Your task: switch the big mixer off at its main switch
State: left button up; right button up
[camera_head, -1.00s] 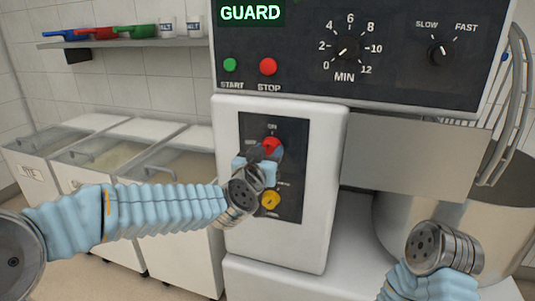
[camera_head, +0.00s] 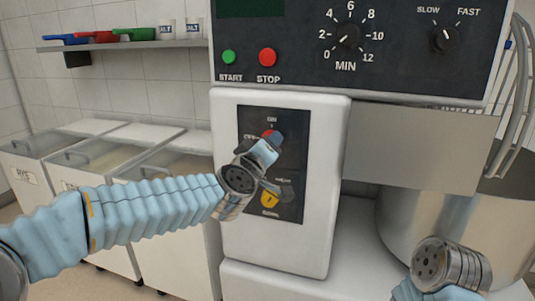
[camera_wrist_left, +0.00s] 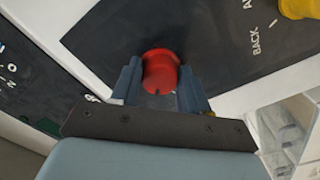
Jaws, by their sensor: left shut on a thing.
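The big mixer's main switch is a red rotary knob (camera_head: 267,133) on a dark panel (camera_head: 293,150) on the mixer's white column. ON is printed above it and OFF to its left. My left gripper (camera_head: 266,146) is shut on the red knob and partly hides it in the head view. In the left wrist view the knob (camera_wrist_left: 160,70) sits between both fingers (camera_wrist_left: 160,88), with a dark mark on its near edge. The display (camera_head: 250,8) at the top of the mixer is dark. Of my right arm only the wrist shows; its fingers are out of view.
A yellow knob (camera_head: 269,197) sits just below on the same panel. Above are the green START button (camera_head: 229,57), red STOP button (camera_head: 267,57) and two black dials. The steel bowl (camera_head: 430,230) stands at the right, ingredient bins (camera_head: 150,160) at the left.

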pick_arm(q)
jog(key=shift+n+b, duration=1.85)
jog(key=shift+n, duration=2.35)
jog(key=shift+r, duration=0.1)
jog(key=o, duration=1)
jog(key=shift+o, duration=0.2)
jog(key=v, duration=1.3)
jog(key=shift+s+b, duration=0.35)
jog(key=shift+a, duration=0.15)
